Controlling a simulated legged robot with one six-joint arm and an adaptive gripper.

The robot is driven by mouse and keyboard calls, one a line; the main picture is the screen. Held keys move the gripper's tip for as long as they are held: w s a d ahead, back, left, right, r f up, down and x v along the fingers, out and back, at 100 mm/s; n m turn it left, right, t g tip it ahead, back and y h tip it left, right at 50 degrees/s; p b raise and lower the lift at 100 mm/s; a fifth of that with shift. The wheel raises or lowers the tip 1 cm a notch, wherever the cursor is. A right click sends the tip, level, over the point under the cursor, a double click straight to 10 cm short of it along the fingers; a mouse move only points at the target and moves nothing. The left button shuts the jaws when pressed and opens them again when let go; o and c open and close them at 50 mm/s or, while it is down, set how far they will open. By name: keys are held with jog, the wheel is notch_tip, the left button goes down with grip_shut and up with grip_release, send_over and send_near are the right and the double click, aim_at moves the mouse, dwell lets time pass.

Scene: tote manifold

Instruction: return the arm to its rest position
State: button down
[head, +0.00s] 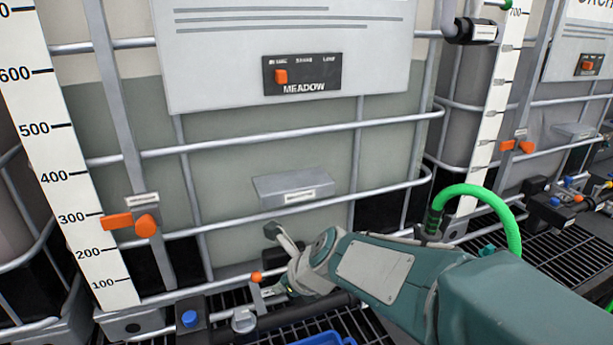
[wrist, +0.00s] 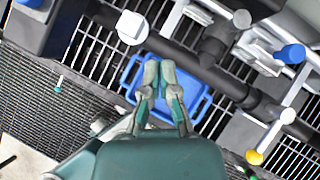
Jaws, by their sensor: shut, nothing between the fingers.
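My arm reaches in from the lower right of the head view, teal with a grey plate on its forearm, and bends down at the wrist in front of the tank marked MEADOW. In the wrist view my gripper (wrist: 160,66) has its two grey and teal fingers together, with nothing held. It points toward a blue tray (wrist: 196,102), and the fingers cover part of it. Whether they touch the tray I cannot tell.
The MEADOW tank's metal cage (head: 270,144) stands close beyond my arm. A dark pipe (wrist: 186,62) with valves runs past the fingers. A green hose (head: 490,191) arches near my forearm. Black grating (wrist: 95,52) lies below.

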jog(key=s+d+r+n+h, duration=0.2)
jog(key=s+d+n+h, duration=0.1)
jog(key=s+d+n, duration=0.5)
jog(key=s+d+r+n+h, duration=0.2)
jog(key=s+d+n, duration=0.7)
jog(key=d+n, duration=0.5)
jog(key=n+h, duration=0.1)
jog(key=n, duration=0.1)
jog(key=shift+d+r+n+t, duration=0.15)
jog(key=shift+d+n+t, duration=0.05)
jog(key=shift+n+t, duration=0.2)
